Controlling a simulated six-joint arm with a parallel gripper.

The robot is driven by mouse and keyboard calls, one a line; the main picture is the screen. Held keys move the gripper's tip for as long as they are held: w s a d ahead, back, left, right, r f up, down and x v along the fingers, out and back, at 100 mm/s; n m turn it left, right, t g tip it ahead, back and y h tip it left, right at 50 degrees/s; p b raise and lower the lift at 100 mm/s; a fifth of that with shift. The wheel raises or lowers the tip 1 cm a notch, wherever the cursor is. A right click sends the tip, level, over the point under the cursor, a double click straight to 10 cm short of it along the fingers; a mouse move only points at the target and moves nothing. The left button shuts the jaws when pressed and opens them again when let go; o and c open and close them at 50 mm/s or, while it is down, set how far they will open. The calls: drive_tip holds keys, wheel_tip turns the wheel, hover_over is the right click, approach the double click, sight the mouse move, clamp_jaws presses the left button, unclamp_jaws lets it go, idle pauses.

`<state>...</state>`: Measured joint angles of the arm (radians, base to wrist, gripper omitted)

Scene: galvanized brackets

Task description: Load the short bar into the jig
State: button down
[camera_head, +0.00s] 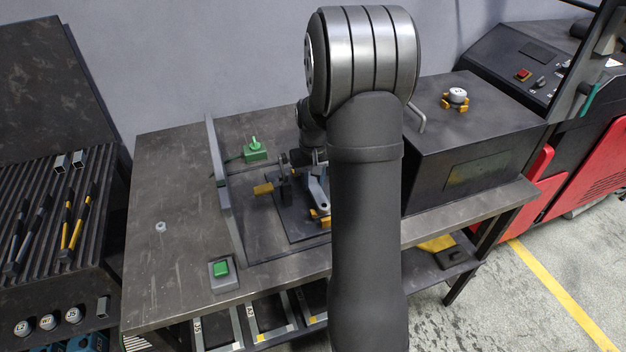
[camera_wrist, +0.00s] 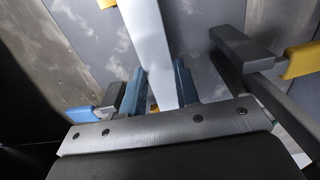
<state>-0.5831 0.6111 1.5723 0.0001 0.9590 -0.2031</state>
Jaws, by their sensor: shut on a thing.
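In the wrist view, a pale grey bar (camera_wrist: 147,35) runs from the top edge down between the two blue-grey fingers of my gripper (camera_wrist: 160,78), which is shut on it. The head view shows part of my gripper (camera_head: 317,182) over the jig, largely hidden by my arm. The jig's dark base plate (camera_head: 292,222) lies on the bench and carries a clamp with a yellow handle (camera_head: 263,189). The wrist view shows a yellow-tipped clamp (camera_wrist: 300,60) at right and a blue-tipped part (camera_wrist: 80,114) at left. I cannot tell whether the bar touches the jig.
A green switch (camera_head: 254,151) stands behind the jig, and a green button box (camera_head: 222,272) sits at the bench's front. A dark cabinet (camera_head: 470,135) is at right. A ribbed rack (camera_head: 30,200) at left holds tools and two square tube pieces (camera_head: 69,161). The bench's left part is mostly clear.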

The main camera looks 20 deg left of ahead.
drive_tip(key=shift+f, duration=0.2)
drive_tip(key=shift+f, duration=0.4)
drive_tip(key=c, duration=1.1)
unclamp_jaws()
drive_tip(key=shift+r, duration=0.1)
wheel_tip(320, 180, up, 13)
wheel_tip(320, 180, down, 13)
drive_tip(key=shift+f, duration=0.1)
drive_tip(key=shift+r, duration=0.5)
